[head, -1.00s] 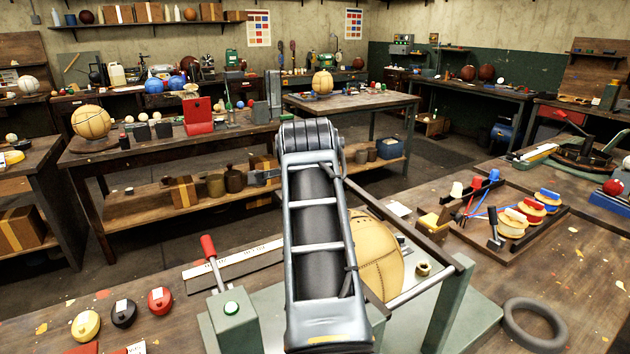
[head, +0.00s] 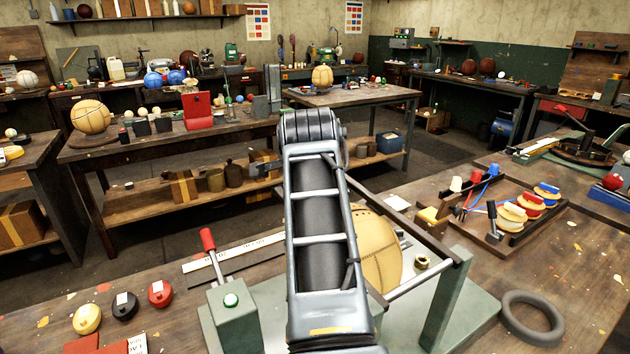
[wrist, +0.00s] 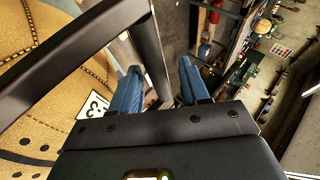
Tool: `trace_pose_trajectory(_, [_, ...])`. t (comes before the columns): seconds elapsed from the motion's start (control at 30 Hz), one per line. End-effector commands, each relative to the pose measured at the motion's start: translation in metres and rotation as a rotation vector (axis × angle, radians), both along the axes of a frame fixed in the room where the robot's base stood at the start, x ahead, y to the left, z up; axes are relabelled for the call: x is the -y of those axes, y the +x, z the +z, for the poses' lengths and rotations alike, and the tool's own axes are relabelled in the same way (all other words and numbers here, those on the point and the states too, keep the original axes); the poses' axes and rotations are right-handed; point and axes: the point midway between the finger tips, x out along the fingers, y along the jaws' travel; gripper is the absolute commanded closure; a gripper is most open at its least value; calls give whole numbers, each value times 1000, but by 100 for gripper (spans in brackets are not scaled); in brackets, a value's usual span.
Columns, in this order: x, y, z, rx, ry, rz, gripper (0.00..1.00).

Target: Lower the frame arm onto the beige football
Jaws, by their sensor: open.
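The beige football (head: 382,252) sits in a green-based stand on the near bench, partly hidden behind my arm in the head view. It fills the left of the wrist view (wrist: 40,95), with stitched seams and a small white number tag. The frame arm (head: 420,228), a dark bar, runs beside and above the ball in the head view. In the wrist view a dark frame (wrist: 146,45) crosses in front of the ball, and one bar runs down between my fingers. My gripper (wrist: 158,88) has blue fingers, open and apart around that bar. My arm hides the gripper in the head view.
A red-handled lever on a green box (head: 231,300) stands left of the stand. A grey ring (head: 532,322) lies to its right. A tray (head: 500,215) with coloured pieces is behind that. Yellow, black and red knobs (head: 124,305) lie at left.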

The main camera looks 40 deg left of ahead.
Motion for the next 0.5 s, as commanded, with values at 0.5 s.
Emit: trace_pose_trajectory(0.5, [32,-36,43,0,1,-3,55])
